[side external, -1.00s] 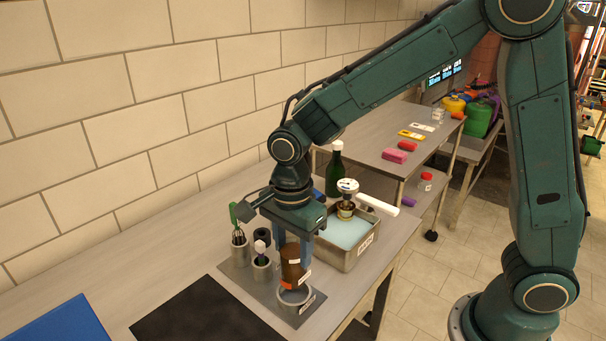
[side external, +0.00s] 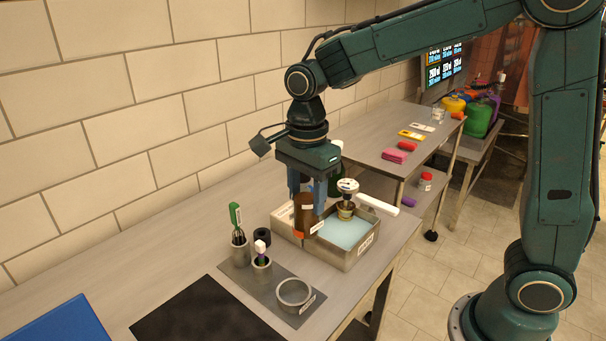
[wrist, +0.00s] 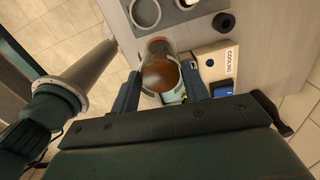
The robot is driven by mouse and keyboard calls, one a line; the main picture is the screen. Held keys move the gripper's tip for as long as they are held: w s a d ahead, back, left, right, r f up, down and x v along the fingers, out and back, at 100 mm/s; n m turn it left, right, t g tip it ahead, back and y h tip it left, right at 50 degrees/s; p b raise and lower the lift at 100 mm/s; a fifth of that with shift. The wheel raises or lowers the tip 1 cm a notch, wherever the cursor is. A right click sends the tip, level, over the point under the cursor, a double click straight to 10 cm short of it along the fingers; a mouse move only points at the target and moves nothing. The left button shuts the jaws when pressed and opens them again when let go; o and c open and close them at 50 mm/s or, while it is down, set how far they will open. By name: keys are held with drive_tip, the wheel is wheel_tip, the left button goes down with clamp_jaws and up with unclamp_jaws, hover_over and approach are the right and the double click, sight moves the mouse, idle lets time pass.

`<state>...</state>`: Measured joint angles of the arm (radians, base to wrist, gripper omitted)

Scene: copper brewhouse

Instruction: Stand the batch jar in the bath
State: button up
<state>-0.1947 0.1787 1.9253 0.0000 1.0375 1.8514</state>
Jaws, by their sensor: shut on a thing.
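My gripper (side external: 306,203) is shut on the batch jar (side external: 304,222), an amber-brown jar with a white label and an orange band near its bottom. The jar is upright and raised, in front of the bath's left part in the side view. The bath (side external: 349,262) is a metal tub of pale blue liquid with a label on its front. In the wrist view the jar (wrist: 159,75) sits between both fingers, its round mouth showing brown contents. The jar's base is close to the bath's left edge; I cannot tell whether they touch.
A white-topped box (side external: 283,219), marked COOLING in the wrist view (wrist: 231,64), adjoins the bath's left side. A white-topped round instrument (side external: 347,187) stands at the bath. An empty metal ring (side external: 294,292) and holders with tools stand in front. A dark bottle rises behind.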

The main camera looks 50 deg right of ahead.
drive_tip(key=d+m, duration=0.2)
drive_tip(key=d, duration=1)
drive_tip(key=f, duration=0.5)
drive_tip(key=shift+w, duration=0.2)
drive_tip(key=shift+f, duration=0.2)
wheel_tip(320, 180, down, 6)
idle(0.5)
drive_tip(key=shift+f, duration=0.55)
idle(0.8)
drive_tip(key=o, duration=1.2)
drive_tip(key=shift+c, duration=0.2)
drive_tip(key=shift+r, duration=0.1)
